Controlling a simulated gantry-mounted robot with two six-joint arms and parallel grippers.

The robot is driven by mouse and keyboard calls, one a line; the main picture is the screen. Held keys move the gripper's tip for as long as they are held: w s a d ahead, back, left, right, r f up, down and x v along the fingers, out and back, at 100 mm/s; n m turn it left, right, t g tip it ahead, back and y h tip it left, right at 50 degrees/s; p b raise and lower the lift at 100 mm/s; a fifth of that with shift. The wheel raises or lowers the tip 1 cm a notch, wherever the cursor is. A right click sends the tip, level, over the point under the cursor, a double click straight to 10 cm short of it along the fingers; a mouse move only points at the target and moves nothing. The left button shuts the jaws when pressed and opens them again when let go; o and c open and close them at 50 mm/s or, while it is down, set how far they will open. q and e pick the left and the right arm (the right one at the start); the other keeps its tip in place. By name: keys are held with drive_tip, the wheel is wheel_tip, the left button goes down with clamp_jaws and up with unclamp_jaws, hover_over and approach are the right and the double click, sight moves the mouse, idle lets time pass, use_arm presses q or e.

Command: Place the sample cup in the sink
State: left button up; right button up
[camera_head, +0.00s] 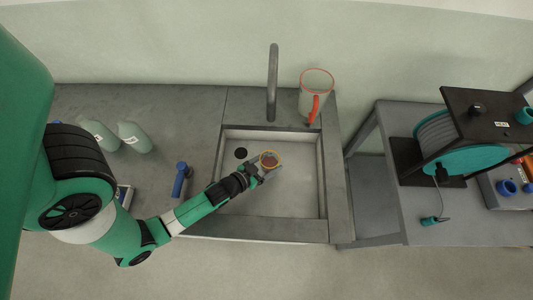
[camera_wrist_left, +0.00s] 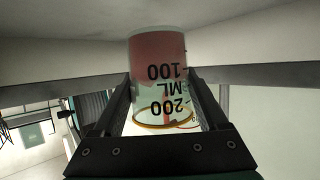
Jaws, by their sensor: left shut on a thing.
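The sample cup (camera_head: 270,160) is a small clear cup with a yellow rim and reddish contents. In the left wrist view the cup (camera_wrist_left: 158,62) shows black volume marks and sits between the two fingers. My left gripper (camera_head: 262,170) is shut on it and holds it over the sink (camera_head: 296,196), a grey rectangular basin. I cannot tell how high the cup is above the basin floor. In the left wrist view my left gripper (camera_wrist_left: 160,110) has a dark finger on each side of the cup. My right gripper is not in view.
A grey faucet (camera_head: 272,80) stands behind the basin, with a clear jug (camera_head: 315,92) with an orange handle to its right. Two pale bottles (camera_head: 134,137) and a blue tool (camera_head: 181,178) are on the left counter. A hose reel (camera_head: 455,150) stands at the right.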

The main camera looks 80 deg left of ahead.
sight(274, 162)
use_arm(q)
drive_tip(key=f+b, duration=0.1)
drive_tip(key=a+f+b, duration=0.1)
drive_tip(key=f, duration=0.1)
drive_tip(key=shift+w+f+b, duration=0.2)
drive_tip(key=shift+b, duration=0.2)
drive_tip(key=shift+s+d, duration=0.1)
drive_tip(key=shift+d, duration=0.2)
drive_tip(key=o, duration=1.3)
drive_tip(key=shift+c, duration=0.2)
drive_tip(key=shift+r+p, duration=0.3)
drive_tip(key=shift+p, duration=0.05)
drive_tip(key=v, duration=0.4)
drive_tip(key=b+v, duration=0.1)
drive_tip(key=v, duration=0.1)
drive_tip(key=shift+s+d+f, duration=0.15)
drive_tip(key=shift+s, duration=0.3)
drive_tip(key=shift+s+d+r, duration=0.1)
drive_tip(key=shift+s+r, duration=0.1)
drive_tip(key=shift+r, duration=0.05)
